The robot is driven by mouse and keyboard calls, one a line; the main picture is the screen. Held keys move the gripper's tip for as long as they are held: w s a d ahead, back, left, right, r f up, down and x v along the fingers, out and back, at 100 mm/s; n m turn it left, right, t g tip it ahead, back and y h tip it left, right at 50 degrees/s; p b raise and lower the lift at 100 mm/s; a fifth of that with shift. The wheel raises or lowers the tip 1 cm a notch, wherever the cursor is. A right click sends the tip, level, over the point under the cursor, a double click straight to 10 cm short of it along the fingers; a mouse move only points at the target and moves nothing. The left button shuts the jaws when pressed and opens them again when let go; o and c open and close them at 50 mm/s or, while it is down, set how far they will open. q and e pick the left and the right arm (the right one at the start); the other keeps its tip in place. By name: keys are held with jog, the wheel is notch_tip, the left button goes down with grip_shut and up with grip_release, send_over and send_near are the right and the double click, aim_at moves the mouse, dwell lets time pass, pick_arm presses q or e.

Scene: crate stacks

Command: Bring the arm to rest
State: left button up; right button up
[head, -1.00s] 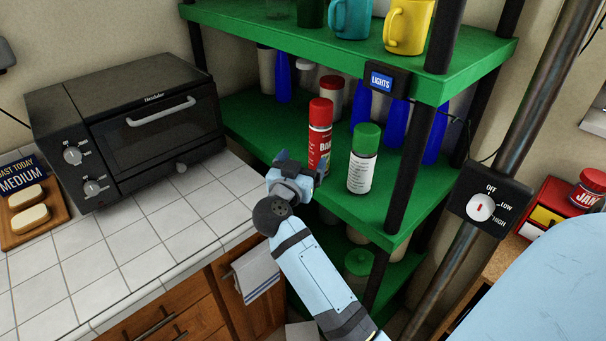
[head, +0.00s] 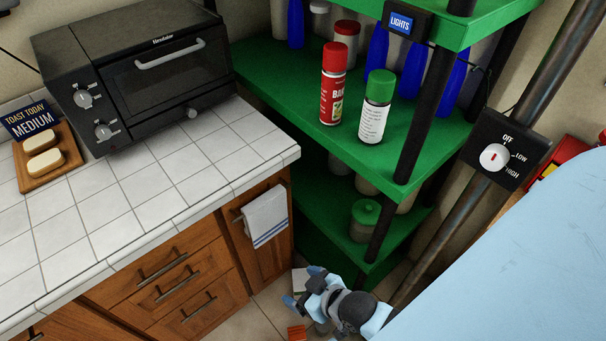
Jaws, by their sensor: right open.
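My right gripper (head: 302,292) is low in the head view, at the bottom centre, in front of the green shelf's lower part. Its blue fingertips are apart and it holds nothing. Most of the arm behind it is hidden or out of the frame. My left gripper does not show.
A tiled counter (head: 150,190) with a black toaster oven (head: 150,75) and a bread board (head: 62,165) is at left. A green shelf (head: 300,125) bears a red can (head: 333,90) and a green-capped bottle (head: 374,115). A towel (head: 266,217) hangs on the cabinet. A dial box (head: 510,140) is at right.

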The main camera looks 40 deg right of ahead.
notch_tip(320, 180, up, 10)
jog(key=p, duration=1.1)
jog(key=shift+s+d+r+p, duration=0.15)
jog(key=shift+s+d+p, duration=0.05)
jog(key=shift+d+p, duration=0.15)
jog(key=shift+w+r, duration=0.1)
jog(key=shift+r, duration=0.2)
jog(key=shift+c, duration=0.4)
